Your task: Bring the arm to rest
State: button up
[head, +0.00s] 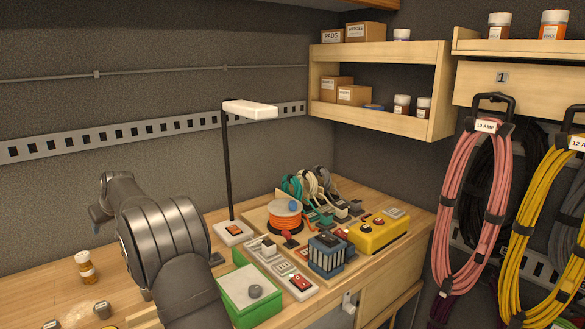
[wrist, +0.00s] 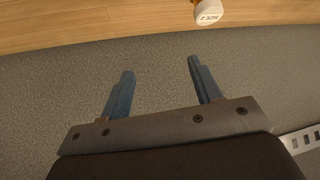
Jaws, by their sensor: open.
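My gripper (wrist: 160,70) shows in the wrist view with its two blue fingers spread wide apart. Nothing is between the fingers. Grey speckled wall surface fills the view behind them. In the head view my arm stands at the lower left over the wooden bench (head: 50,283), bent toward the left wall. A small blue part of the gripper (head: 97,213) shows at the far left of the arm; the rest of it is hidden by the arm. No held object shows in either view.
An amber jar (head: 86,268) stands on the bench left of my arm. A green box (head: 249,292), a lamp (head: 232,231) and an orange cord reel (head: 285,218) stand to its right. Pink (head: 449,215) and yellow (head: 520,225) cords hang from hooks at the right.

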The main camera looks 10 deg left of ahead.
jog(key=s+a+f+n, duration=0.1)
jog(key=s+a+f, duration=0.5)
jog(key=s+a, duration=0.2)
jog(key=shift+s+a+g, duration=0.4)
jog(key=shift+a, duration=0.05)
jog(key=w+d+r+m, duration=0.1)
jog(key=w+d+r, duration=0.5)
jog(key=w+d, duration=0.3)
jog(key=shift+t, duration=0.4)
jog(key=a+f, duration=0.1)
jog(key=s+a+f, duration=0.1)
jog(key=a, duration=0.1)
jog(key=a+f, duration=0.1)
jog(key=shift+s+a, duration=0.3)
jog(key=shift+d, duration=0.1)
